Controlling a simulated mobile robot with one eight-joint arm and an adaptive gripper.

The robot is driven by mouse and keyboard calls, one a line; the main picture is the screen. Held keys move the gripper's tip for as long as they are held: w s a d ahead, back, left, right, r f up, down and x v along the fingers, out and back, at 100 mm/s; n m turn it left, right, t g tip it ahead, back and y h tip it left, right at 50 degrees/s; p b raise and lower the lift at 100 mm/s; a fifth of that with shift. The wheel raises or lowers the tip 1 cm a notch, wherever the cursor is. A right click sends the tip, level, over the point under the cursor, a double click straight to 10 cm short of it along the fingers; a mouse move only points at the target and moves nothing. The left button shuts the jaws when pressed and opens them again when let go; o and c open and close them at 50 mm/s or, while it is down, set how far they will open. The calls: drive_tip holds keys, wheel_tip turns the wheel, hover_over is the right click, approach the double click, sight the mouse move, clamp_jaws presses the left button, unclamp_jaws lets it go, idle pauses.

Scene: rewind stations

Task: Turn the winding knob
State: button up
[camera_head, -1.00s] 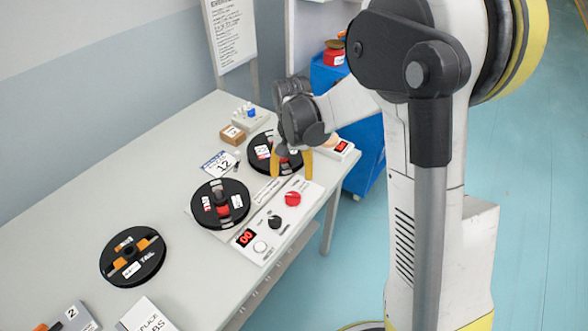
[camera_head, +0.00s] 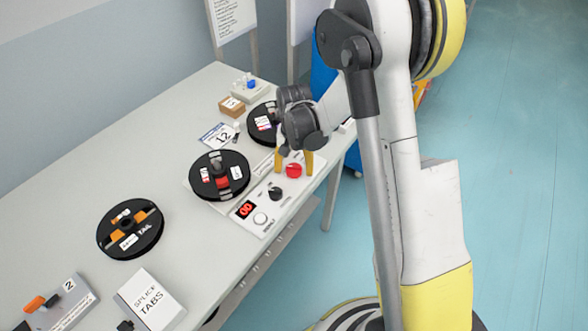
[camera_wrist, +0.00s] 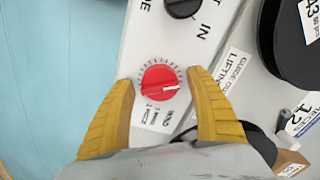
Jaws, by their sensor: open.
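The winding knob (camera_wrist: 161,82) is red and round, with a white pointer mark and a ring of tick marks on a white control panel (camera_wrist: 147,46). In the head view the knob (camera_head: 293,170) is at the panel's far end. My gripper (camera_wrist: 162,80) is open, with its yellow fingers on either side of the knob in the wrist view. In the head view my gripper (camera_head: 295,162) is over the knob's far side. I cannot tell whether the fingers touch the knob. A black knob (camera_head: 275,193) and a red display (camera_head: 246,209) are on the same panel.
A black reel (camera_head: 219,176) lies beside the panel, another (camera_head: 262,124) lies behind my gripper, and a third (camera_head: 130,229) lies nearer. A splice tabs box (camera_head: 150,297) is at the front. The table (camera_head: 75,185) has bare room at left.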

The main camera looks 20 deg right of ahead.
sight(294, 166)
drive_tip(key=shift+c, duration=0.5)
drive_tip(key=c, duration=1.1)
drive_tip(key=n+b, duration=0.1)
drive_tip(key=n, duration=0.3)
drive_tip(key=o, duration=1.2)
drive_tip(key=shift+r, duration=0.1)
wheel_tip(294, 166, up, 12)
